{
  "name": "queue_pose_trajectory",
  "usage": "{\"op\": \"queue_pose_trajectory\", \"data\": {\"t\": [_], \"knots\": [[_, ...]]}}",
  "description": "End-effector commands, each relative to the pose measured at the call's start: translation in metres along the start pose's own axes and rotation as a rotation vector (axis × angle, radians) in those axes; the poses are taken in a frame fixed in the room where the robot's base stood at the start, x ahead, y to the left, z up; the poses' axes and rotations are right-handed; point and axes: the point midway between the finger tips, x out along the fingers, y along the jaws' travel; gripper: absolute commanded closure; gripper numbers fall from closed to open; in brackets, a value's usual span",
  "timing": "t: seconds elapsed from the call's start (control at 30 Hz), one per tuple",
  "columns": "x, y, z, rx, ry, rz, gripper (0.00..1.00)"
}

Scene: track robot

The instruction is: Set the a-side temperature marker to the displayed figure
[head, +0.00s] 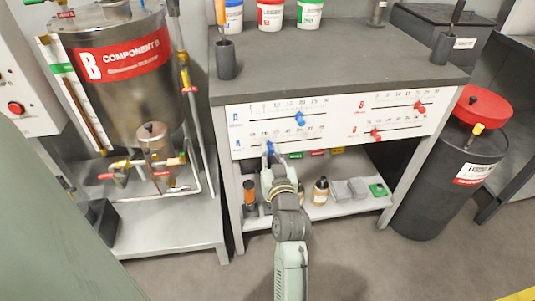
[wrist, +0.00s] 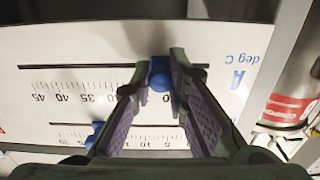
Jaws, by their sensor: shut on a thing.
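The a-side temperature marker is a blue knob (wrist: 160,72) on the A scale marked deg C, which appears upside down in the wrist view. My gripper (wrist: 161,78) is shut on this knob, one finger on each side. The fingers hide part of the scale; the knob is to the right of the 30 mark (wrist: 110,98), and the figure just under it is partly hidden. In the head view my gripper (head: 268,155) reaches the lower left slider of the white panel (head: 340,122). I cannot make out a displayed figure.
Another blue marker (head: 299,118) sits on the A slider above. Two red markers (head: 420,106) (head: 375,134) are on the B sliders. A shelf (head: 335,207) with a bottle (head: 320,190) lies below the panel. A steel tank (head: 120,85) stands left and a black drum (head: 445,185) right.

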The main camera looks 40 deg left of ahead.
Motion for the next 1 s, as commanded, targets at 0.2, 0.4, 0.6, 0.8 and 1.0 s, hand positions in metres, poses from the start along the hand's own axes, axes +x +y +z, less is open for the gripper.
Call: {"op": "queue_pose_trajectory", "data": {"t": [0.2,0.4,0.6,0.8,1.0], "knots": [[0.0003,0.007,-0.0007,-0.001,0.002,0.0,1.0],[0.0002,0.0069,-0.0007,-0.001,0.002,0.0,0.81],[0.0001,0.0069,-0.0006,-0.001,0.002,0.0,0.68],[0.0,0.007,-0.0005,-0.001,0.002,0.0,0.62],[-0.0018,0.0071,-0.0001,-0.001,0.001,0.001,0.62]]}}
